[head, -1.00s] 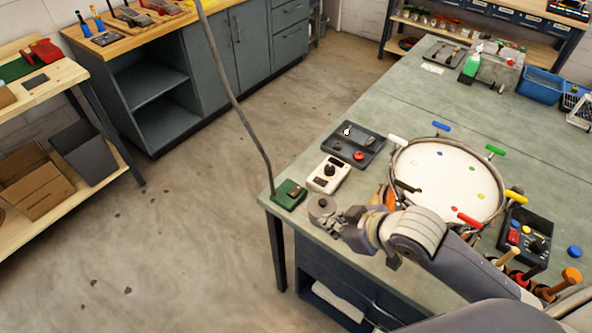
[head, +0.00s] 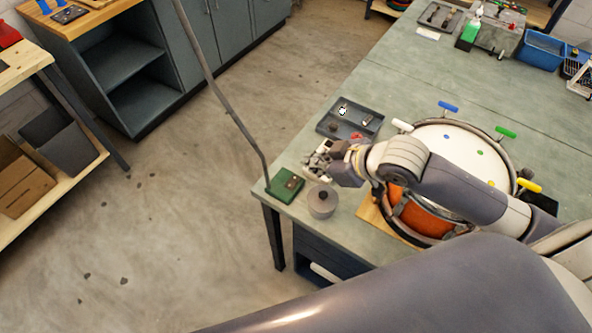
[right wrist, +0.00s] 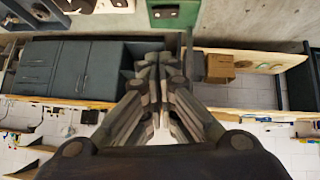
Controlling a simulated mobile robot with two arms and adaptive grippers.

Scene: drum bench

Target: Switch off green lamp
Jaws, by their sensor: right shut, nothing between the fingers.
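The green lamp's base (head: 285,185) sits at the near left corner of the bench, with a dark switch on top. Its thin dark stem (head: 225,95) rises from the base and leaves the head view at the top; the lamp head is not seen. My right gripper (head: 312,162) is just right of and behind the base, above the white control box, which it mostly covers. Its fingers are shut and empty. In the right wrist view, the fingers (right wrist: 157,65) point toward the green base (right wrist: 176,14) at the top edge, apart from it. My left gripper is not in view.
A round grey pot with a knob (head: 322,202) stands right of the lamp base. A dark tray (head: 361,117) with small parts lies behind my gripper. A drum (head: 415,215) stands to the right, partly behind my arm.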

